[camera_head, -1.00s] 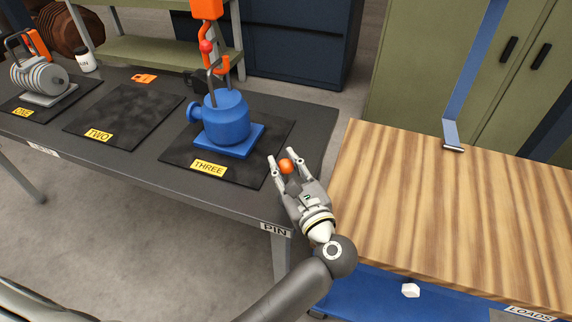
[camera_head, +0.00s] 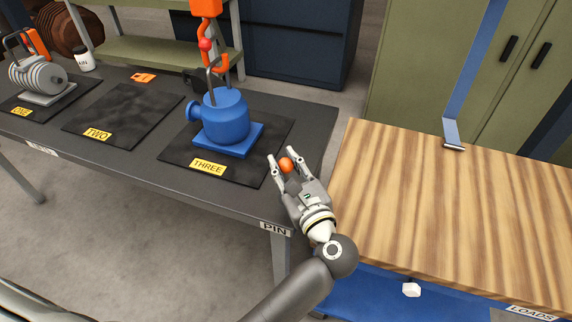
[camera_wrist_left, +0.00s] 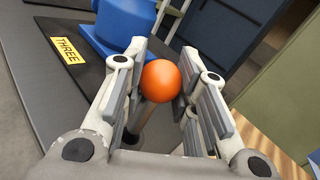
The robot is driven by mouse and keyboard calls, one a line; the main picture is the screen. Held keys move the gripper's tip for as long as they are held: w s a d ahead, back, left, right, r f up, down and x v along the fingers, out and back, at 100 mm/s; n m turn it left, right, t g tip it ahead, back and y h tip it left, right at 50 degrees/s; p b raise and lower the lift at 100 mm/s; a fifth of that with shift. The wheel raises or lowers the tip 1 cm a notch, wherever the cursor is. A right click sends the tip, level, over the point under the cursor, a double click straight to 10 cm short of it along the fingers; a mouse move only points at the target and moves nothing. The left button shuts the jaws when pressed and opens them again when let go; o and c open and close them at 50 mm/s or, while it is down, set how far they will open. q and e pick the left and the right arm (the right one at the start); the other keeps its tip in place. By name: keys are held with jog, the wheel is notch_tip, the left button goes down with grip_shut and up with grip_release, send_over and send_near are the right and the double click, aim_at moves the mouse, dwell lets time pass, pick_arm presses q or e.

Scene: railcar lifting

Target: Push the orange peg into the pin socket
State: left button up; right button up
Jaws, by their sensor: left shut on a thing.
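The orange peg shows as a round orange ball head (camera_head: 286,164) between the fingers of my left gripper (camera_head: 279,166), above the right end of the dark workbench. In the left wrist view the orange ball (camera_wrist_left: 160,81) sits between the two fingers (camera_wrist_left: 152,90), with a grey shaft below it. My left gripper is shut on the peg. The pin socket is not seen; a PIN label (camera_head: 274,228) is on the bench's front edge just below the gripper. Whether the shaft is in a socket cannot be told. My right gripper is not in view.
A blue pump-like load (camera_head: 226,118) stands on the mat marked THREE (camera_head: 258,160), beneath an orange hook (camera_head: 205,8). The mat marked TWO (camera_head: 130,110) is empty. A striped wooden table (camera_head: 450,220) stands close on the right.

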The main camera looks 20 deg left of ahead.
pick_arm(q)
jog(key=shift+b, duration=0.3)
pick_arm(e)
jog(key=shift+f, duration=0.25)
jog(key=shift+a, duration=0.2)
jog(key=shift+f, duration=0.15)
pick_arm(q)
jog(key=shift+b, duration=0.35)
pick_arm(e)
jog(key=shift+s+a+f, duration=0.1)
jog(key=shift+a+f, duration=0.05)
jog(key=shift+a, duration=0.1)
pick_arm(q)
jog(key=shift+a+f, duration=0.1)
jog(key=shift+f, duration=0.1)
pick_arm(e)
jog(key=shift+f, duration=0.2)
pick_arm(q)
jog(key=shift+f+b, duration=0.2)
jog(key=shift+b, duration=0.2)
jog(key=shift+f, duration=0.1)
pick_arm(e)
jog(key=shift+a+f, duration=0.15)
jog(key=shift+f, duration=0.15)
pick_arm(q)
jog(key=shift+f+b, duration=0.6)
jog(key=shift+b, duration=0.1)
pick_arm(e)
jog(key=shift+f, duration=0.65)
